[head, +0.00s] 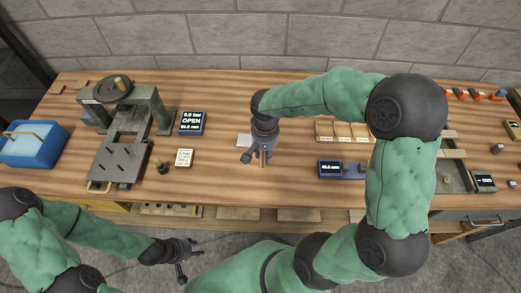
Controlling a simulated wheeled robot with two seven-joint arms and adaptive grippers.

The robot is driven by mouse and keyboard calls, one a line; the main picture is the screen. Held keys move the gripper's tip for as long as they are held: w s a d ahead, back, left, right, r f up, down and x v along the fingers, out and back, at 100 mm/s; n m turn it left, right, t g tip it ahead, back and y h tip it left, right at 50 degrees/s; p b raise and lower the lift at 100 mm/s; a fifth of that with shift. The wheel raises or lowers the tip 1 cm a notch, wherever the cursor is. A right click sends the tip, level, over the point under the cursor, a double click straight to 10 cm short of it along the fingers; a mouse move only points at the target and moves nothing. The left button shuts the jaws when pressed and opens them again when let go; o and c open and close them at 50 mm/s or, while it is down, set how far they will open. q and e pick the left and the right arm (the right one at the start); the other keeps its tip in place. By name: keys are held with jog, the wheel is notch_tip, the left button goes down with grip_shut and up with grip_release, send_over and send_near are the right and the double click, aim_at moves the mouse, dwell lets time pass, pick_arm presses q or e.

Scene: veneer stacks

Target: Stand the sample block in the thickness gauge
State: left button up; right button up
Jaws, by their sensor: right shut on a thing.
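My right gripper (260,156) points down over the middle of the bench. It is shut on a small wood-coloured piece, which looks like the sample block (264,158); the fingers hide most of it. The thickness gauge (352,170) looks to be the low blue device to the right of that gripper, with a lit display (329,168) at its left end. My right forearm and elbow pass over the bench just beyond the gauge's right end. My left gripper (186,262) is low in front of the bench, empty, with its fingers apart.
A press (128,115) with a handwheel stands at the left, beside a blue tub (32,145). A display box (191,123) and a white note card (184,158) lie right of it. A wooden tray (340,132) sits behind the gauge. Bench between card and gauge is mostly clear.

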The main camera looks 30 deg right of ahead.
jog(key=w+d+f, duration=0.1)
jog(key=w+f, duration=0.1)
jog(key=w+d+f+b, duration=0.1)
jog(key=w+f, duration=0.1)
jog(key=w+d+f, duration=0.1)
jog(key=w+f, duration=0.2)
jog(key=shift+w+d, duration=0.1)
jog(key=shift+w+d+f+b, duration=0.1)
jog(key=shift+w+f+b, duration=0.1)
jog(key=shift+f+b, duration=0.15)
jog(key=shift+f, duration=1.35)
jog(key=shift+f+b, duration=0.2)
jog(key=shift+b, duration=0.2)
jog(key=o, duration=1)
jog(key=shift+r, duration=0.1)
